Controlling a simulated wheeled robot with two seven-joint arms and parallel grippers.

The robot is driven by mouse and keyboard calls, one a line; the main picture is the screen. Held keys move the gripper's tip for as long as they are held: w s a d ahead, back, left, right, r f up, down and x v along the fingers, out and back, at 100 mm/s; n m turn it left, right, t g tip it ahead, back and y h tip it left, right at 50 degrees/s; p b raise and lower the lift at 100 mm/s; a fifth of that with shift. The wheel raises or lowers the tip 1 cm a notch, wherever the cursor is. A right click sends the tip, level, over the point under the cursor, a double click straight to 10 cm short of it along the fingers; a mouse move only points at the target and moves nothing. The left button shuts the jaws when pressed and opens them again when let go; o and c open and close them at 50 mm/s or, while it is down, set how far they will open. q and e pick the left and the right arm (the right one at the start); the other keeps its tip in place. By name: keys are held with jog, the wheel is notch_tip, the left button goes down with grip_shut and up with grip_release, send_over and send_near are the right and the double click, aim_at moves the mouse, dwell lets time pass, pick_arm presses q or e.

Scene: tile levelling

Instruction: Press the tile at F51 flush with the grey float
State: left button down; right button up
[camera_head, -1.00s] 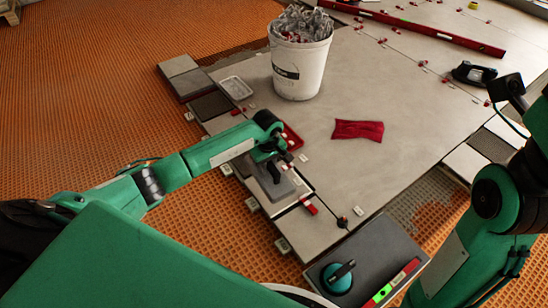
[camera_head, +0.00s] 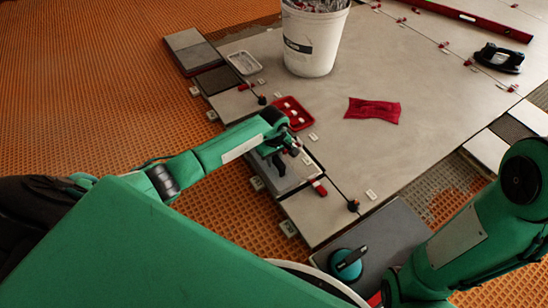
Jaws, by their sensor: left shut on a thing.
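My left gripper (camera_head: 284,153) is shut on the black handle of the grey float (camera_head: 292,181). The float's flat plate lies low over a tile in the edge row of the floor, and the gripper hides part of it. I cannot tell whether the plate touches the tile. The small white tags along the tile edges are too small to read, so I cannot confirm which tile is F51. My right arm is at the right, but its gripper is not in view.
A red tray (camera_head: 291,113) lies just behind the float. A white bucket (camera_head: 312,48), a red cloth (camera_head: 373,110) and a black-handled tool (camera_head: 499,58) rest on the tiled floor. A teal suction cup (camera_head: 345,265) sits on a dark tile in front. Red clips (camera_head: 319,188) stand along joints.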

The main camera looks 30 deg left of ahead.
pick_arm(q)
jog(key=shift+f, duration=0.45)
jog(key=shift+f+b, duration=0.7)
dwell(0.9)
jog(key=shift+r, duration=0.1)
jog(key=shift+r+p, duration=0.6)
